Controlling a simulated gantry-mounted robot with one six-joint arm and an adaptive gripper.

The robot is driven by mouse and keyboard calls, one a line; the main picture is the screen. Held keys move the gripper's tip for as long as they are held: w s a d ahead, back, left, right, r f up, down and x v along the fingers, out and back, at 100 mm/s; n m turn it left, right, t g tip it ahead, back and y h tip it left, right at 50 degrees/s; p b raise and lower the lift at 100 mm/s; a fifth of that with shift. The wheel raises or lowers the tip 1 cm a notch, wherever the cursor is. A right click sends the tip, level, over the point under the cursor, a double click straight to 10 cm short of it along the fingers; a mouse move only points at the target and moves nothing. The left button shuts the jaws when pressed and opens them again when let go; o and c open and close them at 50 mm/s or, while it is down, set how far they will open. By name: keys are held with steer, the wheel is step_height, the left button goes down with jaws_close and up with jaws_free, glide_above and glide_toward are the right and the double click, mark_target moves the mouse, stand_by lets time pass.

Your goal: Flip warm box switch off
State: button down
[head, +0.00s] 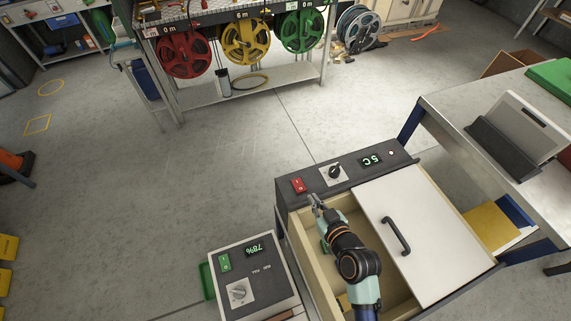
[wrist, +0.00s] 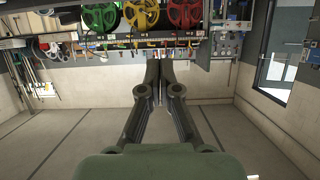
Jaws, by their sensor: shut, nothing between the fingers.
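The box with a temperature display reading about 5 C, which looks like the warm box (head: 288,200), stands at the lower centre right in the head view. Its red rocker switch (head: 298,185) sits at the left end of its dark panel, beside a black knob (head: 335,171) and the display (head: 370,160). My gripper (head: 314,200) is just below and right of the red switch, close to it; contact cannot be told. In the wrist view my gripper (wrist: 160,70) is shut with its fingers together and nothing between them. The switch does not show there.
The box's white lid (head: 405,235) with a black handle (head: 396,236) lies partly across its opening. A second box (head: 250,290) with a green switch (head: 224,262) and a 78% display stands at the left. A metal table (head: 445,112) is at the right. Hose reels hang at the back.

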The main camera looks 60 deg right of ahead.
steer(key=b, duration=0.3)
glide_above(299, 185)
steer(key=s+a, duration=0.2)
steer(key=s, duration=0.1)
step_height(299, 185, down, 4)
steer(key=shift+w+r, duration=0.1)
steer(key=shift+w, duration=0.05)
step_height(299, 185, down, 4)
steer(key=shift+a+r+b, duration=0.1)
steer(key=shift+r+b, duration=0.15)
steer(key=shift+b, duration=0.2)
steer(key=shift+f, duration=0.25)
steer(key=shift+f+b, duration=0.5)
steer(key=shift+a, duration=0.1)
